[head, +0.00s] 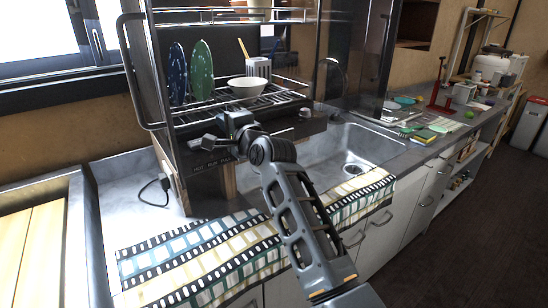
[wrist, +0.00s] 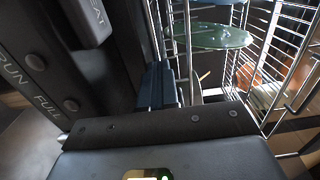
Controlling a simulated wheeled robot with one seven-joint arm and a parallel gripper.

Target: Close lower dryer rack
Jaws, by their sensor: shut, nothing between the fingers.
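The dryer (head: 160,95) is a dark, open-fronted cabinet on the counter, with its door swung open. Its lower rack (head: 275,100) is a wire shelf holding a blue plate (head: 178,74), a green plate (head: 202,70), a white bowl (head: 247,87) and a cup with a utensil (head: 257,68). My gripper (head: 234,124) is at the rack's front edge, shut and empty. In the wrist view the fingertips (wrist: 162,86) are together beside the rack's wires (wrist: 275,75), with the green plate beyond. I cannot tell whether they touch the rack or how far it is out.
The dryer's button panel (wrist: 38,70) is close on the left in the wrist view. A sink (head: 355,150) lies right of the dryer, with a patterned towel (head: 200,265) over the counter's front. A cord (head: 155,188) lies left. Books (head: 425,135) and dishes sit farther right.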

